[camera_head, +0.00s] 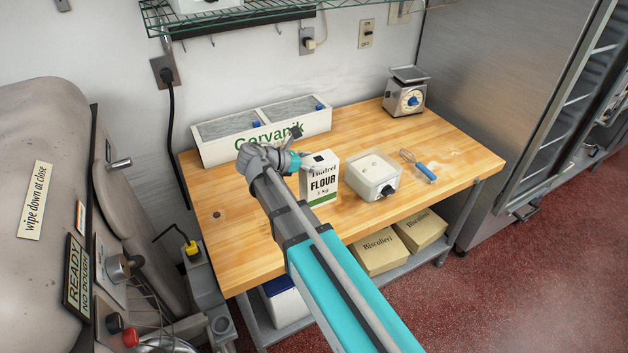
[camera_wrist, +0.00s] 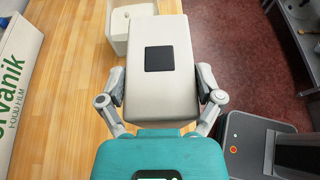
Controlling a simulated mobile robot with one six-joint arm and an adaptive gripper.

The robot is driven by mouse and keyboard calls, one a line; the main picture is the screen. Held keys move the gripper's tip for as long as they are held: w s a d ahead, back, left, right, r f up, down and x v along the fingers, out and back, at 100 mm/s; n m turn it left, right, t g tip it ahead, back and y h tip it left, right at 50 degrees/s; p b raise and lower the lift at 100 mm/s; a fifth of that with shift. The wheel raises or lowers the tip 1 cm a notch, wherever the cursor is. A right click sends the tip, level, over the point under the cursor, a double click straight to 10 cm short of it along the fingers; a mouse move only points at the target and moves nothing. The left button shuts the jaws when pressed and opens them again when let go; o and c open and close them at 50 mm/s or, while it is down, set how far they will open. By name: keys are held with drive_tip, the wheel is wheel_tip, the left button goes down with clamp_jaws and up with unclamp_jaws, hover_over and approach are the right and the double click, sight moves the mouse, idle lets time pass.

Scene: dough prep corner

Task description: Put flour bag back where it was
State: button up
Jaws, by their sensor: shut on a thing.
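The flour bag (camera_head: 322,180) is a white upright pack lettered FLOUR with a green band at its foot. In the head view it is at the wooden table, left of the white box with a dial. In the wrist view the bag's pale top with a black square (camera_wrist: 159,59) fills the middle. My gripper (camera_head: 303,164) has its fingers on both sides of the bag, and they also show in the wrist view (camera_wrist: 160,88). It is shut on the bag. I cannot tell whether the bag's base touches the table.
On the wooden table (camera_head: 235,240) stand a white Corvanik box (camera_head: 215,153) behind, a white box with a dial (camera_head: 371,178), a blue-handled whisk (camera_head: 424,172) and a scale (camera_head: 406,92). The table's front left is clear. Biscuit boxes (camera_head: 379,252) sit on the lower shelf.

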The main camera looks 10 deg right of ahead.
drive_tip(key=w+d+f+b, duration=0.1)
drive_tip(key=w+f+b, duration=0.7)
drive_tip(key=w, duration=0.4)
drive_tip(key=shift+w+f, duration=0.2)
drive_tip(key=shift+f, duration=0.15)
drive_tip(key=shift+d, duration=0.1)
drive_tip(key=shift+w+f+b, duration=0.2)
drive_tip(key=shift+f+b, duration=0.8)
drive_tip(key=shift+b, duration=0.1)
drive_tip(key=shift+w+f+b, duration=0.2)
drive_tip(key=shift+f+b, duration=0.8)
drive_tip(key=shift+b, duration=0.1)
drive_tip(key=shift+f, duration=0.15)
drive_tip(key=o, duration=1)
